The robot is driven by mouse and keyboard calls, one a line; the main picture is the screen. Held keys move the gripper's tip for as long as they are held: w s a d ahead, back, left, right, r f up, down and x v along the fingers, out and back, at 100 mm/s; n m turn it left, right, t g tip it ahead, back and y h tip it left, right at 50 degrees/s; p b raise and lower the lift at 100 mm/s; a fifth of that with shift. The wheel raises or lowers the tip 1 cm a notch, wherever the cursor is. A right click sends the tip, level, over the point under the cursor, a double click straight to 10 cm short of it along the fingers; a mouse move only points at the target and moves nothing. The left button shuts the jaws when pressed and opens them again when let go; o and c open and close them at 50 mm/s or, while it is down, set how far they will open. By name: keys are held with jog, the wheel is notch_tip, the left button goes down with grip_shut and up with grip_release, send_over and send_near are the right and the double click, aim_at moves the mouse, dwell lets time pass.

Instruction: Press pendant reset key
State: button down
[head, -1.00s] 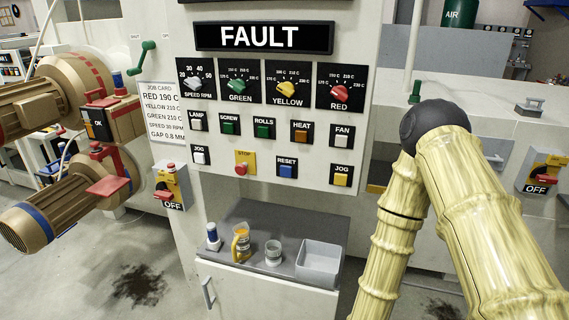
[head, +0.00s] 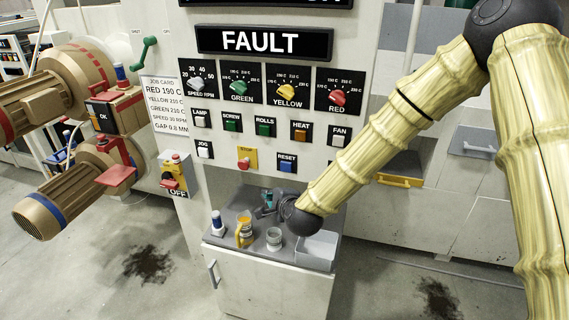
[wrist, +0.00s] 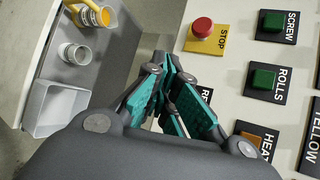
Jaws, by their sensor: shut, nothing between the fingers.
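The blue reset key (head: 287,164) sits in the lowest row of the panel under its RESET label. In the head view it is uncovered. My gripper (head: 264,203), dark with teal finger pads, is below it and to its left, over the grey shelf. In the wrist view my gripper (wrist: 165,85) is shut and empty, and its fingers cover the key; only part of the RESET label (wrist: 205,92) shows beside them. I see no contact with the key.
The red STOP button (head: 244,164) is left of the reset key. The shelf (head: 222,239) holds a yellow jug (head: 243,235), a grey cup (head: 274,240) and a grey bin (head: 316,250) close below my gripper. The display (head: 262,41) reads FAULT.

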aim_at(286, 167)
jog(key=shift+w+a+r, duration=0.15)
jog(key=shift+w+r, duration=0.15)
jog(key=shift+r, duration=0.4)
jog(key=shift+w, duration=0.15)
jog(key=w+d, duration=0.2)
jog(key=w, duration=0.6)
jog(key=shift+d, duration=0.35)
jog(key=shift+w+d+b, duration=0.25)
jog(key=shift+w+b, duration=0.1)
jog(key=shift+w, duration=0.4)
dwell(2.0)
jog(key=shift+s, duration=0.1)
jog(key=shift+s+a, duration=0.25)
jog(key=shift+s, duration=0.45)
jog(key=shift+s, duration=0.1)
